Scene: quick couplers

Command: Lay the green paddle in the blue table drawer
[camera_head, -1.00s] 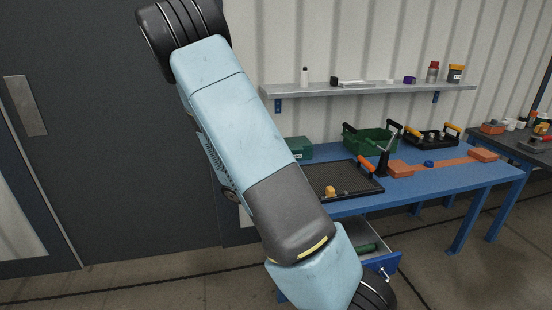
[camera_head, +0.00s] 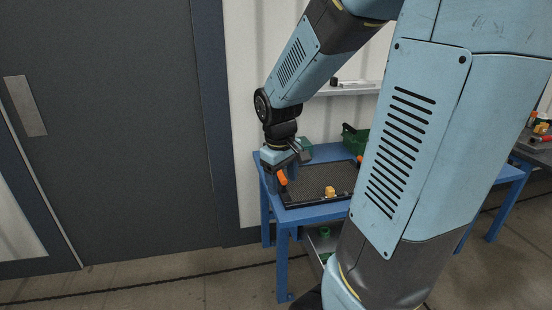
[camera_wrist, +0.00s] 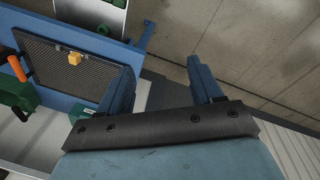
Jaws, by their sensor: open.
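The table drawer (camera_head: 317,243) is pulled out below the bench front, and its grey inside shows; my arm hides part of it. A green object (camera_head: 325,232), likely the green paddle, lies in the drawer; its full shape does not show. In the wrist view the drawer (camera_wrist: 88,9) is at the top, with green parts (camera_wrist: 103,29) in it. My gripper (camera_wrist: 162,66) is open and empty. It is above the bench's left end, apart from the drawer, with bare floor showing between its fingers.
The blue bench (camera_head: 300,215) carries a black mat (camera_head: 308,181) with a yellow piece (camera_head: 330,191). An orange handle (camera_head: 282,177) stands at the mat's left. Green boxes stand behind. A shelf (camera_head: 347,90) hangs on the wall. Floor left of the bench is clear.

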